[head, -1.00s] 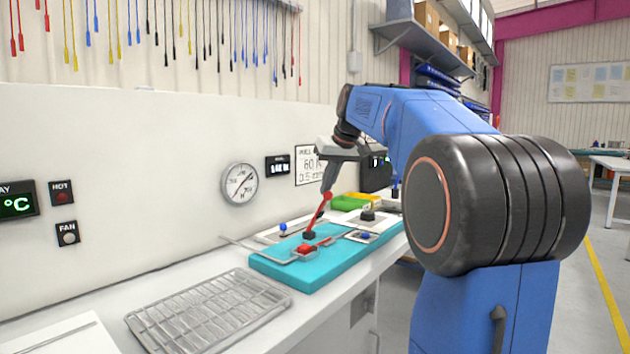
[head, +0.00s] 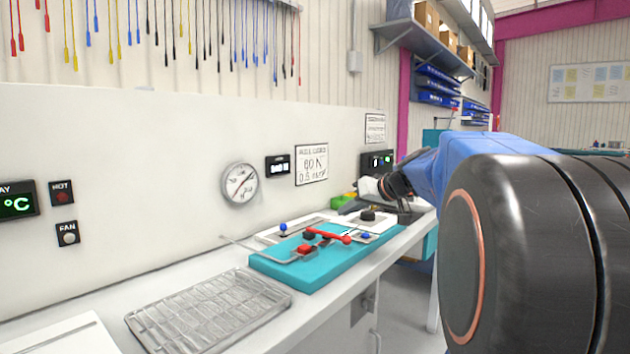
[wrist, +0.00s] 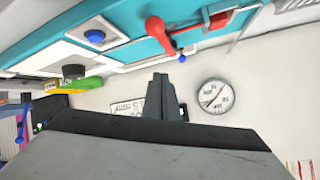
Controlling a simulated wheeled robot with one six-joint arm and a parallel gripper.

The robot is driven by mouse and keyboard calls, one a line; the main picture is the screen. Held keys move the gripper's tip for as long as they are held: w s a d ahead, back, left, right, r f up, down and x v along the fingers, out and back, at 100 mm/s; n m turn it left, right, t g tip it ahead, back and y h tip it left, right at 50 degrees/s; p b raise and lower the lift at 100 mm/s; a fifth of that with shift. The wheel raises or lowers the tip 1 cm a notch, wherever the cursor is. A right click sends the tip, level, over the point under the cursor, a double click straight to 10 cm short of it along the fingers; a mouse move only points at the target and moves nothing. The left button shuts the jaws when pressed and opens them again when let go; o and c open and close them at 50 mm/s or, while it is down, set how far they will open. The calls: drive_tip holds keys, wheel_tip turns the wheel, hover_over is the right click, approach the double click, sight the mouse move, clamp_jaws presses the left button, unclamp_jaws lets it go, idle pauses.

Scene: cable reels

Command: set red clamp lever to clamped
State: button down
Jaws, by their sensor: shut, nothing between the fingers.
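The red clamp lever (head: 328,235) lies low, almost flat, over the teal block (head: 275,268). It runs from a black pivot at its left end to a red ball at its right end. In the wrist view the lever (wrist: 157,32) shows at the top, ball nearest the camera. My gripper (wrist: 163,77) is shut and empty, with clear space between its fingertips and the lever. In the head view my arm reaches beyond the block's right end; the fingertips cannot be made out there.
A red knob (head: 305,249) and blue-topped knobs (head: 283,228) are close around the lever. A wire rack (head: 210,310) lies on the bench at the front. A dial gauge (head: 240,184) is on the back wall.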

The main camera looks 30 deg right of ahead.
drive_tip(key=f, duration=0.1)
drive_tip(key=s+f, duration=0.1)
drive_tip(key=f, duration=0.1)
drive_tip(key=shift+s+d+f, duration=0.3)
drive_tip(key=shift+s, duration=0.05)
drive_tip(key=shift+s+d+f, duration=0.1)
drive_tip(key=shift+s+f, duration=0.1)
drive_tip(key=shift+f, duration=0.75)
drive_tip(key=shift+s+f, duration=0.2)
drive_tip(key=shift+f, duration=0.7)
drive_tip(key=shift+w+d+r, duration=0.1)
drive_tip(key=shift+w+r, duration=0.1)
drive_tip(key=shift+r, duration=0.25)
drive_tip(key=r, duration=0.1)
drive_tip(key=w+d+r, duration=0.1)
drive_tip(key=r, duration=0.2)
drive_tip(key=shift+w+d, duration=0.25)
drive_tip(key=shift+w, duration=0.05)
drive_tip(key=s+d, duration=0.2)
drive_tip(key=s, duration=0.7)
drive_tip(key=shift+s+r, duration=0.25)
drive_tip(key=shift+s, duration=0.15)
